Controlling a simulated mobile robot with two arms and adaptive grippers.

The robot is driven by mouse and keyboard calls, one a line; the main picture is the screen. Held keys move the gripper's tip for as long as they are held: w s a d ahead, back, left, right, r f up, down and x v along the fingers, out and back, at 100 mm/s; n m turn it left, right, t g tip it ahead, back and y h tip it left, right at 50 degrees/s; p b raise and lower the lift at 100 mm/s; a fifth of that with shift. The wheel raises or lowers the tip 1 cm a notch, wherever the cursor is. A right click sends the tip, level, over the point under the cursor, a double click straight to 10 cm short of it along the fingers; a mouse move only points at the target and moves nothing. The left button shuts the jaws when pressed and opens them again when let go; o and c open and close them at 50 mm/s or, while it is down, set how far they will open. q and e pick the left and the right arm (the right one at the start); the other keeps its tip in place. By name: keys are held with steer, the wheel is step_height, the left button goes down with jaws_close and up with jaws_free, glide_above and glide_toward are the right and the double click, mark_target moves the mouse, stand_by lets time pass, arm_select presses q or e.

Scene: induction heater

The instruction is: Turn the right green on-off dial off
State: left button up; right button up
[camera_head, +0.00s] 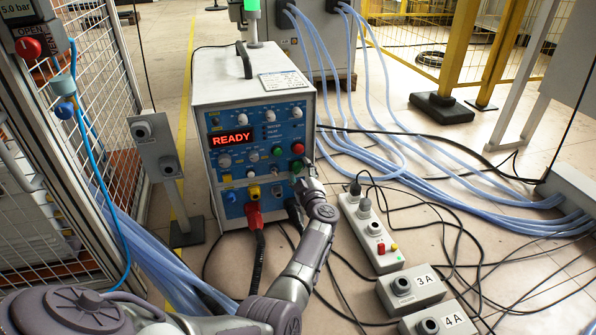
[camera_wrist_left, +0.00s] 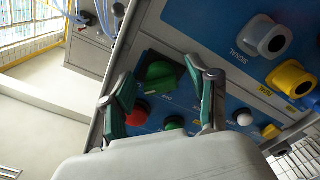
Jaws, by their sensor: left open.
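The right green dial (camera_wrist_left: 161,75) sits on a black square plate near the edge of the blue panel (camera_wrist_left: 205,45) in the wrist view. My left gripper (camera_wrist_left: 163,92) is open, with one green-padded finger on each side of the dial. Whether the pads touch the dial I cannot tell. In the head view the left gripper (camera_head: 307,172) is at the lower right of the heater's front panel, and the dial (camera_head: 297,166) shows beside it, partly covered. The white heater box (camera_head: 204,97) displays READY. My right gripper is in neither view.
A red button (camera_head: 298,148) and a green button (camera_head: 277,151) sit close to the dial. Red and black plugs (camera_head: 254,214) with cables hang below the panel. A white power strip (camera_head: 370,235) and tangled cables lie on the floor at right. A mesh fence (camera_head: 95,85) stands left.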

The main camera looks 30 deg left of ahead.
arm_select(q)
jaws_close()
stand_by(0.3)
steer(key=shift+n, duration=0.3)
steer(key=n, duration=0.3)
steer(key=shift+n, duration=0.3)
steer(key=n, duration=0.4)
steer(key=shift+r+n+b, duration=0.1)
steer(key=shift+n+b, duration=0.2)
steer(key=shift+b, duration=0.05)
steer(key=n+b, duration=0.1)
steer(key=n, duration=0.3)
steer(key=n+b, duration=0.1)
steer(key=n, duration=0.4)
steer(key=shift+r+b, duration=0.15)
steer(key=shift+b, duration=0.2)
